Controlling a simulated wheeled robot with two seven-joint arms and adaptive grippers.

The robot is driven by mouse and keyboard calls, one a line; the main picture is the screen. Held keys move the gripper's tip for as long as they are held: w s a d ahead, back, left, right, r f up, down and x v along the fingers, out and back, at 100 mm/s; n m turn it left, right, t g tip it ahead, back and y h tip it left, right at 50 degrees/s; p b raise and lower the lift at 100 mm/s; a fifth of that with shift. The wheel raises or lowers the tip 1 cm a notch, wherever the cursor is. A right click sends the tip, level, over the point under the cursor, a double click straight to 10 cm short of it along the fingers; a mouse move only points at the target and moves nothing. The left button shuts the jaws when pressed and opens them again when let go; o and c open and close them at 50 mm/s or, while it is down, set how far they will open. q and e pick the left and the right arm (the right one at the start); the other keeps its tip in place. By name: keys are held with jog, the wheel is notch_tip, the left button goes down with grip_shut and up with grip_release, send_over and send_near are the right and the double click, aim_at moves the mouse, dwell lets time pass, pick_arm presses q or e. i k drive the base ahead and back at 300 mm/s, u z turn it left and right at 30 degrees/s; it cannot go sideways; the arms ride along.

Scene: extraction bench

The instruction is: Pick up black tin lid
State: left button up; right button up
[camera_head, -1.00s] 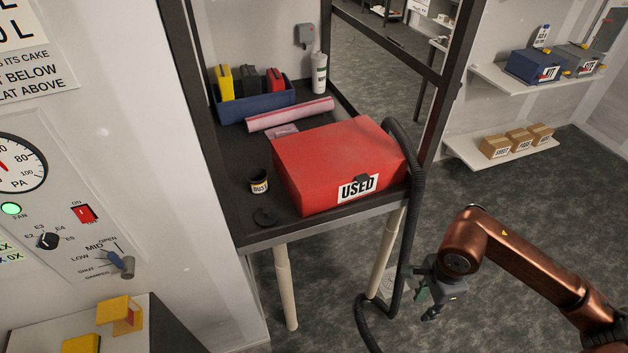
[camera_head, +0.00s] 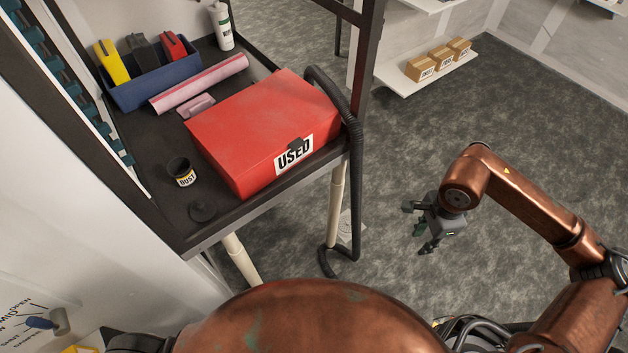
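The black tin lid (camera_head: 202,211) lies flat on the dark bench top, close to its front edge. It is a small round disc with a knob. My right gripper (camera_head: 424,228) hangs over the floor, well to the right of the bench and the lid. Its fingers are spread with nothing between them. My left gripper does not show clearly; a large copper part of my own body fills the bottom middle.
A red box (camera_head: 250,125) labelled USED fills the bench's right side. A black hose (camera_head: 352,120) hangs down beside it. A blue bin (camera_head: 155,87), a pink roll (camera_head: 198,84) and a white bottle (camera_head: 221,27) stand farther back. A dark frame post borders the left.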

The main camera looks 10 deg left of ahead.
aim_at(203, 210)
jog(key=z, duration=1.15)
jog(key=i, duration=0.35)
jog(key=u, duration=3.55)
jog(key=i, duration=0.5)
jog(key=u, duration=0.1)
